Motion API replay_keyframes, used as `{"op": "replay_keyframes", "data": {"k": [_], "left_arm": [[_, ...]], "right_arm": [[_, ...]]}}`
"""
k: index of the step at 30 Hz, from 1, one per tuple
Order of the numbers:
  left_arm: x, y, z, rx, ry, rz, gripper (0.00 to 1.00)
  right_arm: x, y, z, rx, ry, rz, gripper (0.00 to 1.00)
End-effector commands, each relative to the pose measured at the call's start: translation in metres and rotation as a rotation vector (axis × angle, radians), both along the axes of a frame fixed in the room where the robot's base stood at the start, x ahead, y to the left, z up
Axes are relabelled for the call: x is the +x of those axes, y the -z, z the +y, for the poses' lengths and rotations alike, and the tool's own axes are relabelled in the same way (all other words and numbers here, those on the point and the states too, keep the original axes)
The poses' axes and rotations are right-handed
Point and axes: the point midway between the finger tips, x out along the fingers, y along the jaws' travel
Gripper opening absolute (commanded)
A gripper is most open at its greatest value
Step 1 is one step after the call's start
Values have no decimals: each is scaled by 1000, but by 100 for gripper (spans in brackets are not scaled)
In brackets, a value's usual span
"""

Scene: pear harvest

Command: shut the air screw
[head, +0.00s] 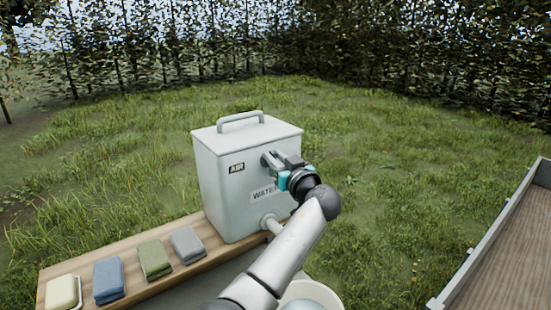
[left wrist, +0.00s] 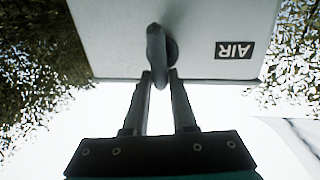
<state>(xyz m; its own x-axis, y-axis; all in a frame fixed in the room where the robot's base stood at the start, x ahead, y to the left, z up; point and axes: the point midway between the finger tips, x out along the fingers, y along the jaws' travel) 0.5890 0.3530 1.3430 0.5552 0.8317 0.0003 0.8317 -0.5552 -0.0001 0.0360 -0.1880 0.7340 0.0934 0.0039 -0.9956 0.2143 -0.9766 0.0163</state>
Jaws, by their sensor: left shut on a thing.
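The pale grey water tank (head: 225,190) stands on a wooden plank, with an AIR label (head: 237,168) on its front face. My left gripper (head: 277,160) is at the upper right of that face, to the right of the label. In the left wrist view, where the label (left wrist: 234,50) appears upside down, the grey air screw (left wrist: 156,45) sticks out from the tank. My left gripper (left wrist: 160,76) is shut on the lever-like end of the screw, one finger on each side. In the head view my gripper mostly hides the screw. My right gripper is not in view.
A WATER label (head: 264,194) and a spout (head: 270,223) are lower on the tank, partly behind my arm. A pale basin (head: 332,291) is below. Folded cloths (head: 154,259) and a soap dish (head: 63,292) line the plank (head: 205,232). A wooden-floored trailer (head: 505,255) stands right.

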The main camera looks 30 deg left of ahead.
Motion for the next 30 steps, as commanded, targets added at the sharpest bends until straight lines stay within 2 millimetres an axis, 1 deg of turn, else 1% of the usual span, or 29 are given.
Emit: {"op": "replay_keyframes", "data": {"k": [2,17,23,30], "left_arm": [[0,0,0,-1,0,1,0],[0,0,0,7,0,21,0],[2,1,-1,37,0,99,0],[6,0,-3,112,0,276,0]], "right_arm": [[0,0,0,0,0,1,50],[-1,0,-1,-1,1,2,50],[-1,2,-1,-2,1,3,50],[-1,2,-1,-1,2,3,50]]}}
